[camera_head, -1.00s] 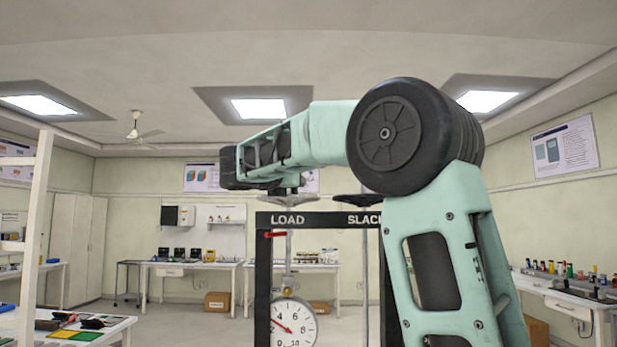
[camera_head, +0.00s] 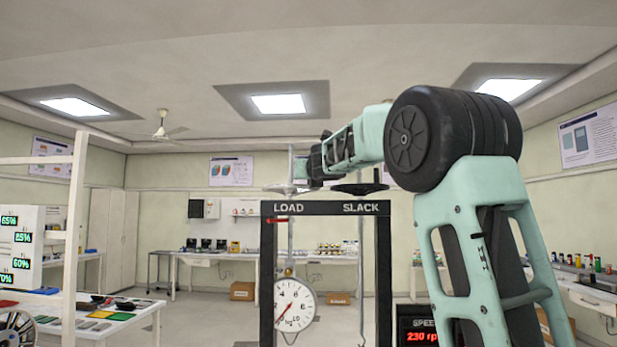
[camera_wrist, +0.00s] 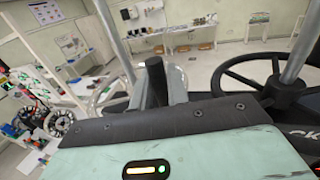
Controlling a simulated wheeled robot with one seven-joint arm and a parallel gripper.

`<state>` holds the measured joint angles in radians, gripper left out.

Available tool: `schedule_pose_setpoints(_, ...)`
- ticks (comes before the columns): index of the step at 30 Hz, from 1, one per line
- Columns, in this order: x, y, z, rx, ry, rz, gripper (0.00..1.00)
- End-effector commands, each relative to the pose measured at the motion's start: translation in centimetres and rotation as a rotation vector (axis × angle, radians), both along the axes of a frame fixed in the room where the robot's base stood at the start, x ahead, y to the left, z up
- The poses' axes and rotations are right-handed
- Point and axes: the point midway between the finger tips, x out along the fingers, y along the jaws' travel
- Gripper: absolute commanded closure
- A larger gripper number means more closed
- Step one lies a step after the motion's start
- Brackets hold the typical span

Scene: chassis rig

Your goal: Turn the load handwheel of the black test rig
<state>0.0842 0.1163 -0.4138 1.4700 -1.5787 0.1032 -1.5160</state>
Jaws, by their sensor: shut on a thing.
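The black test rig (camera_head: 267,270) stands ahead, with LOAD and SLACK lettered on its top bar. The grey load handwheel (camera_head: 282,189) sits above LOAD on an upright rod. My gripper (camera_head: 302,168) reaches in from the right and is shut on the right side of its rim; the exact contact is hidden. In the wrist view, the gripper's fingers (camera_wrist: 167,82) stand upright beside the load rod (camera_wrist: 112,38). The black slack handwheel (camera_head: 360,188) is just to the right, and it also shows in the wrist view (camera_wrist: 232,78). The round dial (camera_head: 295,304) hangs under LOAD, its needle pointing down-left.
The slack rod (camera_wrist: 303,45) and wheel stand close to the right of my gripper. A red SPEED display (camera_head: 421,337) is at the rig's lower right. A white table (camera_head: 145,318) with small items stands at left. Open floor lies behind the rig.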

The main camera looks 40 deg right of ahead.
Motion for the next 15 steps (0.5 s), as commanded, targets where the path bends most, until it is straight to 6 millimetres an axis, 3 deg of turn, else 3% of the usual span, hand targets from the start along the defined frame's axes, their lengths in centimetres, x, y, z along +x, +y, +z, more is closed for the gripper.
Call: schedule_pose_setpoints(15, 0.05, -1.33, 0.08, -0.001, 0.0, 0.131, 1.0)
